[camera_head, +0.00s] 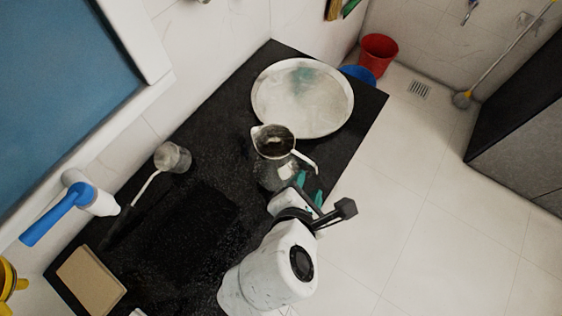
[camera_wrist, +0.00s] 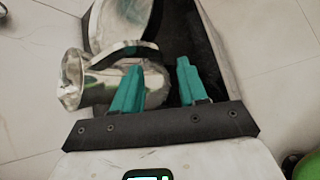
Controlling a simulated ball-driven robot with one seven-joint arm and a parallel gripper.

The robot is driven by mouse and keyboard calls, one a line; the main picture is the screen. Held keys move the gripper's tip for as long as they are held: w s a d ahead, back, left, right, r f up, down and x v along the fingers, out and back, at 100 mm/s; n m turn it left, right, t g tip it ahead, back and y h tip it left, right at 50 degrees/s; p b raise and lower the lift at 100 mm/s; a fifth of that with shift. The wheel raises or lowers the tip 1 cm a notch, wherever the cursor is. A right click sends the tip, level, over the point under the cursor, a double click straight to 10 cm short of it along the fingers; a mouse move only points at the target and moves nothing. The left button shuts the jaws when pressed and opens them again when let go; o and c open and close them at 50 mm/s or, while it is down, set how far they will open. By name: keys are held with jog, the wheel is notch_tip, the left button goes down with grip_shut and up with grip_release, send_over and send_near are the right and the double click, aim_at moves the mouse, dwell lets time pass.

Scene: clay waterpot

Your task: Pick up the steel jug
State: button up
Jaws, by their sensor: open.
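The steel jug (camera_head: 268,172) stands upright on the black counter, with its wide mouth toward the head camera and its handle (camera_head: 306,158) out to the right. In the wrist view the shiny jug (camera_wrist: 78,88) lies on the left, its handle (camera_wrist: 125,51) curving above the left finger. My gripper (camera_head: 310,188) is open, its teal fingers just beside the jug on the handle side. My arm hides part of the counter.
A large round metal tray (camera_head: 330,95) lies just behind the jug. A ladle (camera_head: 172,158), a blue-and-white object (camera_head: 95,201) and a tan board (camera_head: 90,281) are along the left. A red bucket (camera_head: 378,52) stands on the floor. The counter's right edge is close to the jug.

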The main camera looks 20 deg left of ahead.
aim_at(308, 176)
jog(key=shift+a+x, duration=0.1)
jog(key=shift+x, duration=1.35)
jog(key=shift+a+x, duration=0.15)
jog(key=shift+x, duration=1.3)
jog(key=shift+w+r, duration=0.15)
grip_shut()
